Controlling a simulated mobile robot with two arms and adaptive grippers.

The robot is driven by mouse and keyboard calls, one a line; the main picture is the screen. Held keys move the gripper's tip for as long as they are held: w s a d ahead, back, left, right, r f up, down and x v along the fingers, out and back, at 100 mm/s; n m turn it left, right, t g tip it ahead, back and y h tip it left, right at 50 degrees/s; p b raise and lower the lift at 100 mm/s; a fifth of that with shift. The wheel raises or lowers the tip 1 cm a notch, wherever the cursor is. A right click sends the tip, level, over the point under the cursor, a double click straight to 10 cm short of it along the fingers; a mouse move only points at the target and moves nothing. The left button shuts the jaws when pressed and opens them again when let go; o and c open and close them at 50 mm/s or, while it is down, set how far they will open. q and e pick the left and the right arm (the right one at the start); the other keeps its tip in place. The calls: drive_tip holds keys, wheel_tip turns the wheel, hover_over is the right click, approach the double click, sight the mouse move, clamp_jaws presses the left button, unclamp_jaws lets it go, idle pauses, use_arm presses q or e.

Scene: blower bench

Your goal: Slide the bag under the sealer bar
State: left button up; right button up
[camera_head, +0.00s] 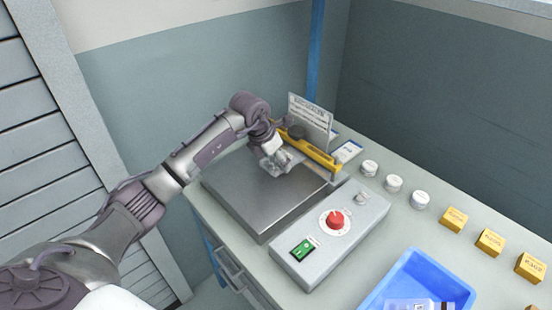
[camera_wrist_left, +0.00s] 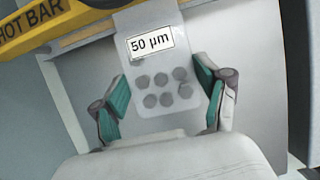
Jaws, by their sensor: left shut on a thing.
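The clear bag (camera_wrist_left: 148,70) carries a white "50 µm" label and several grey discs. In the left wrist view its far end reaches the yellow sealer bar (camera_wrist_left: 40,25), marked "HOT BAR"; I cannot tell whether it passes under it. My left gripper (camera_wrist_left: 160,108) is shut on the bag, with green-padded fingers at its two sides. In the head view my left gripper (camera_head: 276,163) is above the sealer's grey plate, just in front of the yellow bar (camera_head: 315,151). The bag shows there only as a small pale patch. My right gripper is out of view.
A control box (camera_head: 330,240) with a red knob and green switch stands in front of the plate (camera_head: 240,193). White round pots (camera_head: 394,184) and yellow blocks (camera_head: 490,242) line the right side. A blue tray (camera_head: 400,275) is at the front. A sign (camera_head: 311,120) stands behind the bar.

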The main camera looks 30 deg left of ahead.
use_arm(q)
drive_tip(key=shift+f, duration=0.2)
drive_tip(key=o, duration=1.2)
drive_tip(key=v, duration=1.2)
